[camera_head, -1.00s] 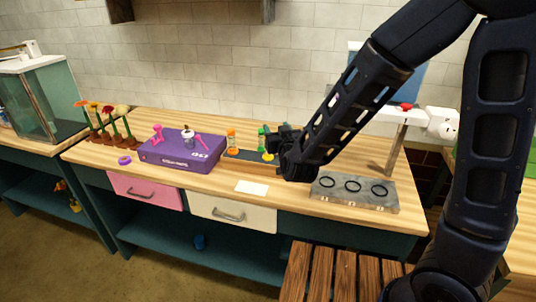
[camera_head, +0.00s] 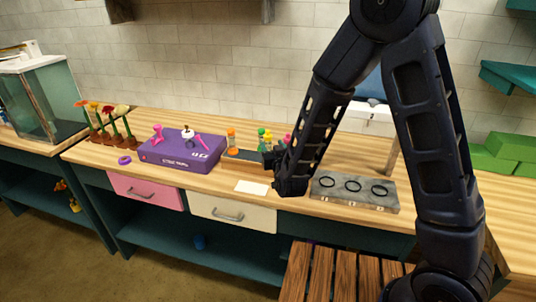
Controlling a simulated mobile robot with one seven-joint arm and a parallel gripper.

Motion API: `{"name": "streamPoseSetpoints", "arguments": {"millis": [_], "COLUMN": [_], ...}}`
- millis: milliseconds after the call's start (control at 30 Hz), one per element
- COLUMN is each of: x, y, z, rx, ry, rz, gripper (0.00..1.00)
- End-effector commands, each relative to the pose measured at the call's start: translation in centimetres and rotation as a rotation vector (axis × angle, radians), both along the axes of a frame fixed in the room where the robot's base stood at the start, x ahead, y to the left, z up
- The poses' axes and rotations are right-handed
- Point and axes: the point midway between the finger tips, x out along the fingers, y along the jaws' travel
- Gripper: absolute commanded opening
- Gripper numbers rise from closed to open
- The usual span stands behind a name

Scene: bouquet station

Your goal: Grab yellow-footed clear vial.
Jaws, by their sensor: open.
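My gripper (camera_head: 267,160), black and small in view, is open at the right part of the dark vial rack (camera_head: 243,155) on the wooden bench. Several small vials stand behind and beside it. One green-topped vial (camera_head: 262,137) shows just above the gripper; its lower part is hidden by the gripper, so I cannot tell its foot colour. An orange-ended vial (camera_head: 232,141) stands to the left on the rack. A pink-topped vial (camera_head: 287,138) is partly hidden behind my arm. No yellow foot shows clearly, and I cannot tell whether a vial lies between the fingers.
A purple box (camera_head: 180,153) with pink pieces on it is left of the rack. A white card (camera_head: 252,187) lies in front. A grey block with three black rings (camera_head: 355,194) is at right. Flowers (camera_head: 108,122) stand at the far left.

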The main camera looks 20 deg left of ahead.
Motion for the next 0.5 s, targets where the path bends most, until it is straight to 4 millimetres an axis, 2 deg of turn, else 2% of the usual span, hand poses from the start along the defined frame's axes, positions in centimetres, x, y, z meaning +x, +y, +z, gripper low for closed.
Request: {"name": "streamPoseSetpoints", "arguments": {"millis": [267,500], "x": [1.6,4.3], "y": [1.0,2.8], "z": [-0.2,-0.3], "rx": [-0.001,-0.001], "ry": [0.0,0.0], "rz": [0.0,0.0], "gripper": [0.51,0.51]}}
